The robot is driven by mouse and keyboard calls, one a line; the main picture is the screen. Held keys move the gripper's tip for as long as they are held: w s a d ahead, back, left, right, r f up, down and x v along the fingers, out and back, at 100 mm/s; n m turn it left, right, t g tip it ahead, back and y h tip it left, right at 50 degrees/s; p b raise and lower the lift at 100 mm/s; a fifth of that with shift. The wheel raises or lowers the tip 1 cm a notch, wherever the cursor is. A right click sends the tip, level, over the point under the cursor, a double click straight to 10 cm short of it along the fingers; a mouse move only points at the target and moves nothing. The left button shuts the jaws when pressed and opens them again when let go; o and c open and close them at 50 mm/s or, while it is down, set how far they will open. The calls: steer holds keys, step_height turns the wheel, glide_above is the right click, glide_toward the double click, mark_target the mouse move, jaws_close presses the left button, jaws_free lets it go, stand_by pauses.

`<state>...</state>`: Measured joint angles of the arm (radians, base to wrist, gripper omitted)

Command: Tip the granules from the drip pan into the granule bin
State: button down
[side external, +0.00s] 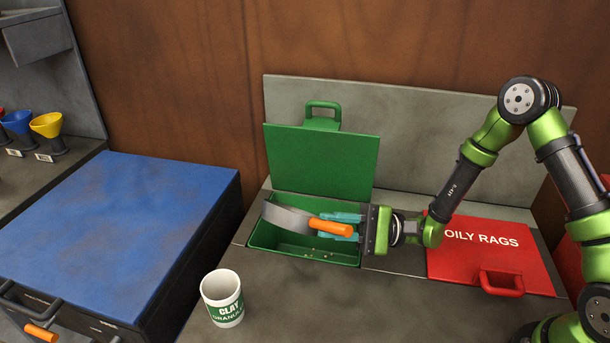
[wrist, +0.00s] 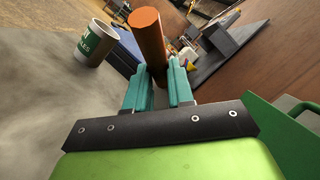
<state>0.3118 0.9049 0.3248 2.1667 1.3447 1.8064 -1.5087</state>
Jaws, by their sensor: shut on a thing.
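The drip pan (side external: 286,218) is a grey metal pan with an orange handle (side external: 331,227). My gripper (side external: 326,225) is shut on this handle and holds the pan over the open green granule bin (side external: 258,240). The pan looks tipped steeply on its side; its inside is hidden in the side view. The bin's green lid (side external: 320,165) stands raised behind the opening. A few pale specks, likely granules, lie on the bin's floor. In the wrist view, the orange handle (wrist: 148,40) sticks up between the teal fingers (wrist: 152,85).
A white cup with a green clay granules label (side external: 222,300) stands on the grey bench in front of the bin. A red lid marked OILY RAGS (side external: 485,250) is shut at the right. A blue-topped cabinet (side external: 110,225) stands at the left.

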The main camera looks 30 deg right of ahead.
steer(key=shift+w+d+r+m+t+y, duration=0.35)
steer(key=shift+d+r+m+t, duration=0.4)
steer(key=shift+m, duration=0.45)
steer(key=shift+w+d+r+m+t, duration=0.3)
steer(key=shift+d+m+t, duration=0.2)
steer(key=shift+m, duration=0.3)
steer(key=shift+w+d+r+m+t, duration=0.3)
steer(key=shift+m+t, duration=0.25)
steer(key=shift+m, duration=0.25)
steer(key=shift+w+d+r+m+t, duration=0.1)
steer(key=shift+w+d+m+t, duration=0.1)
steer(key=shift+d+m+t, duration=0.45)
stand_by(0.4)
steer(key=shift+w+d+m, duration=0.2)
steer(key=shift+m, duration=0.35)
steer(key=shift+w+d+r+m+t, duration=0.15)
steer(key=shift+w+d+m+t, duration=0.3)
steer(key=shift+d+m+t, duration=0.4)
steer(key=shift+w+d+r+m+t+h, duration=0.2)
steer(key=shift+d+r+m+t+h, duration=0.15)
steer(key=shift+m, duration=0.4)
steer(key=shift+w+d+r+m+t+h, duration=0.25)
steer(key=shift+r+m+t, duration=0.2)
steer(key=shift+m, duration=0.25)
steer(key=shift+w+d+m+t+h, duration=0.1)
steer(key=shift+d+m+t+h, duration=0.25)
steer(key=shift+m+t, duration=0.35)
